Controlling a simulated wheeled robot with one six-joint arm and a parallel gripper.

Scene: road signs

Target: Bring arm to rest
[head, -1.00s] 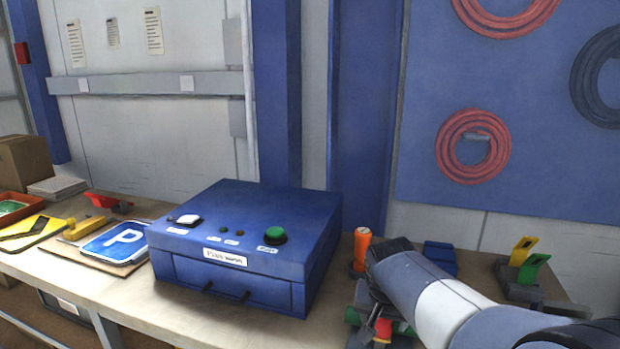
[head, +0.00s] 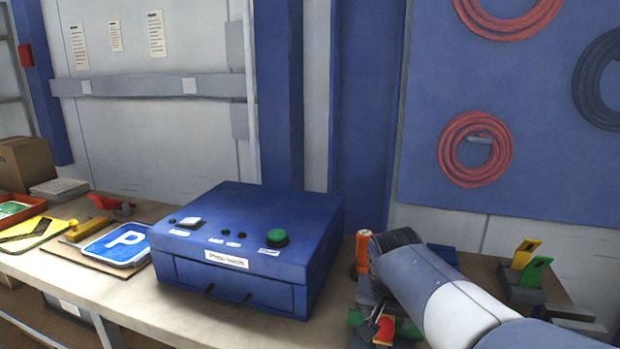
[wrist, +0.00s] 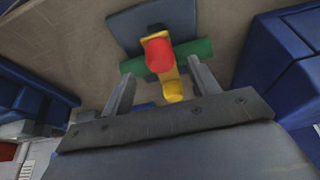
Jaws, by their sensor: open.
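My arm (head: 455,310) reaches in from the lower right in the head view, over the right part of the bench. My gripper (wrist: 160,78) is open in the wrist view, its two grey fingers apart. Beyond and between them shows a fixture with a red cap (wrist: 158,56), a yellow part (wrist: 172,88), a green bar (wrist: 196,50) and a dark plate (wrist: 124,28). I cannot tell whether the fingers touch it. In the head view my arm partly hides this cluster, where a red piece (head: 385,329) shows.
A blue box (head: 245,245) with a green button (head: 276,238) stands mid-bench. A blue parking sign (head: 118,244) lies to its left. An orange cylinder (head: 362,247) stands beside my wrist. A stand with yellow (head: 524,254) and green (head: 536,271) pieces is at the right. The bench front is clear.

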